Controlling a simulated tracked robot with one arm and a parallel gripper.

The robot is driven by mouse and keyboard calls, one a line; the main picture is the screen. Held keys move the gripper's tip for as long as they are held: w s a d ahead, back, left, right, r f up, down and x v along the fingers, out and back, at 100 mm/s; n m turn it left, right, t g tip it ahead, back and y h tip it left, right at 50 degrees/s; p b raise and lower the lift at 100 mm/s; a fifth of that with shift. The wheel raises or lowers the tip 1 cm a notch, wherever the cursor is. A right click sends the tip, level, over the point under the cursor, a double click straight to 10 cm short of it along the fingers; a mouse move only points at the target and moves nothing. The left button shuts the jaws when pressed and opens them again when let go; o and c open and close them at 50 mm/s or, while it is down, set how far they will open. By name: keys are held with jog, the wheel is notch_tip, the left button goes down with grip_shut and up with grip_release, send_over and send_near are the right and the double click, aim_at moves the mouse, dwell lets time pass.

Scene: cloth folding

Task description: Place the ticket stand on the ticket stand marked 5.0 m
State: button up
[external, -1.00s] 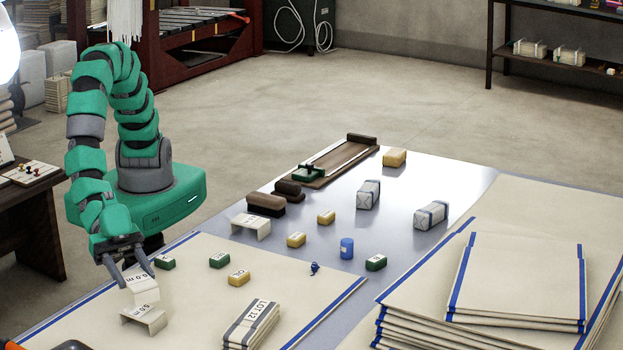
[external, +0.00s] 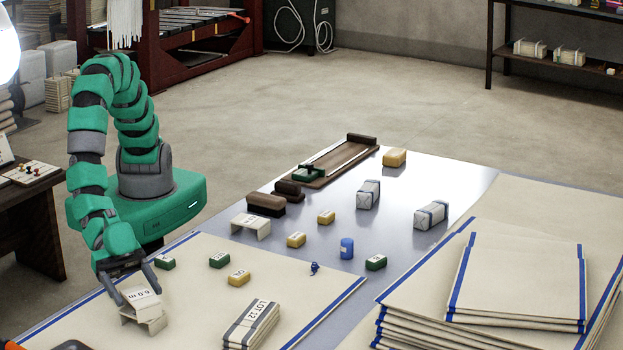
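A white folded ticket stand marked 6.0 m (external: 140,297) sits at the lower left, over a second white ticket stand (external: 157,322). The lower stand's label is hidden by the upper one. The upper stand looks slightly turned against the lower one, and they appear to touch. My gripper (external: 140,298) points down over the pair. Its fingers are spread wide, one at each side of the upper stand; any small gap to its edges is too fine to see. A third white stand (external: 251,225) stands farther back, its label too small to read.
A LOT 12 bundle (external: 251,323) lies to the right. Small green (external: 219,260) and yellow (external: 238,278) blocks lie behind. Stacked cloths (external: 520,275) fill the right side. A dark object (external: 72,345) shows at the bottom edge.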

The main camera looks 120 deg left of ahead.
jog(key=shift+s+r, duration=0.15)
jog(key=shift+r, duration=0.05)
jog(key=p+v, duration=0.2)
jog(key=v, duration=0.9)
jog(key=shift+s+a+p, duration=0.25)
jog(key=shift+s+p, duration=0.05)
jog(key=shift+r, duration=0.1)
